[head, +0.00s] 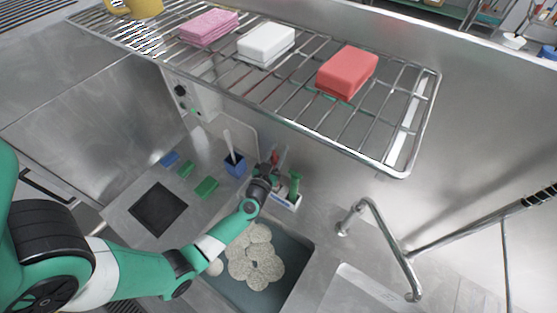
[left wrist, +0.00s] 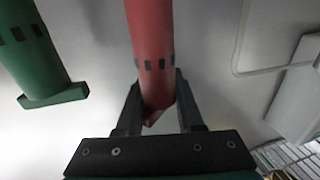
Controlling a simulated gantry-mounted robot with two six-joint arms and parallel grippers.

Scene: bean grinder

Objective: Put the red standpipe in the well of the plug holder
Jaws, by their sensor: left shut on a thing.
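The red standpipe (head: 275,157) shows just beyond my left gripper (head: 268,174) in the head view, close to the plug holder. In the left wrist view the red standpipe (left wrist: 151,50), with dark slots around it, is between the two fingers of my left gripper (left wrist: 157,105), which is shut on it. The white plug holder (head: 287,203) stands on the ledge behind the sink. A green standpipe (head: 295,185) stands upright in it, and it also shows in the left wrist view (left wrist: 38,50). My gripper and arm hide part of the holder, and I cannot see its well.
A blue brush pot (head: 235,167) stands left of the gripper, with blue and green pads (head: 206,187) farther left. A wire rack (head: 340,130) with sponges hangs above. A bent faucet (head: 385,235) is at right.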

